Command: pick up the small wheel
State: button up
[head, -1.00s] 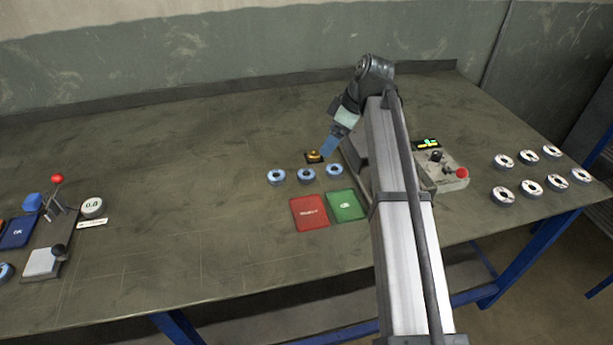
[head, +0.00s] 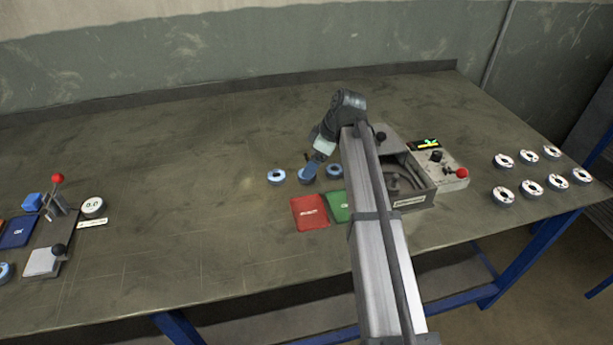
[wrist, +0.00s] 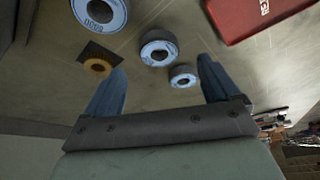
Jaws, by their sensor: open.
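A small gold-brown wheel (wrist: 97,66) lies on a dark square pad (wrist: 92,50) in the wrist view, just beyond the left fingertip. In the head view my arm hides most or all of it. Blue-rimmed discs lie in a short row: left (head: 276,175), middle (head: 303,177) and right (head: 334,170). The wrist view shows them too, one (wrist: 158,50) above the gap between the fingers and a farther one (wrist: 184,76) within it.
A red mat (head: 309,212) and a green mat (head: 338,207) lie in front of the discs. A grey open box (head: 412,203) and a control box (head: 453,176) stand right. Several white discs (head: 530,188) lie far right. The table's middle left is clear.

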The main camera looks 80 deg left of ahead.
jog(key=shift+x, duration=2.35)
jog(key=shift+c, duration=0.4)
jog(key=c, duration=1.1)
